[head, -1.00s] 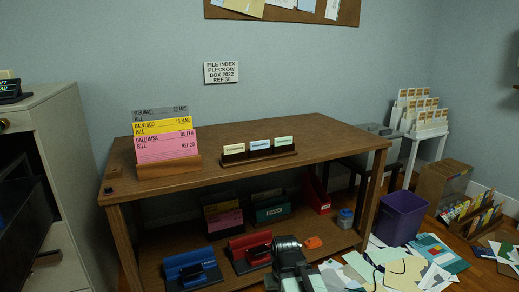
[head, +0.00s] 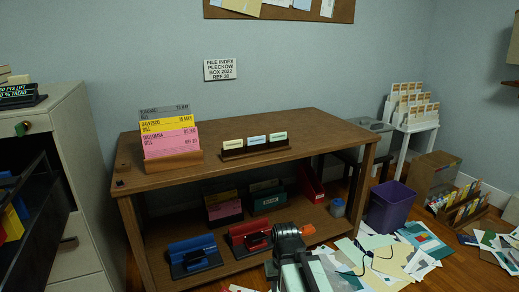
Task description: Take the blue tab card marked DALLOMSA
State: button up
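A small dark wooden rack (head: 230,155) on the brown table holds three tab cards: a cream left card (head: 232,144), a bluish middle card (head: 257,140) and a pale green right card (head: 279,136). Their print is too small to read. My gripper (head: 288,231) is low in front of the table, well below and apart from the rack. Its fingers cannot be made out, and I see nothing held.
The table (head: 310,127) has bare room right of the rack. Blue (head: 193,255) and red (head: 249,236) hole punches sit on its lower shelf. A filing cabinet (head: 80,150) with an open dark drawer stands left. A purple bin (head: 390,207) and scattered papers (head: 400,255) lie right.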

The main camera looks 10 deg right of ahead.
aim_at(252, 141)
jog(key=z, duration=0.05)
jog(key=k, duration=0.25)
jog(key=z, duration=1.55)
jog(key=i, duration=1.75)
jog(key=u, duration=3.75)
jog(key=i, duration=1.05)
jog(key=u, duration=0.05)
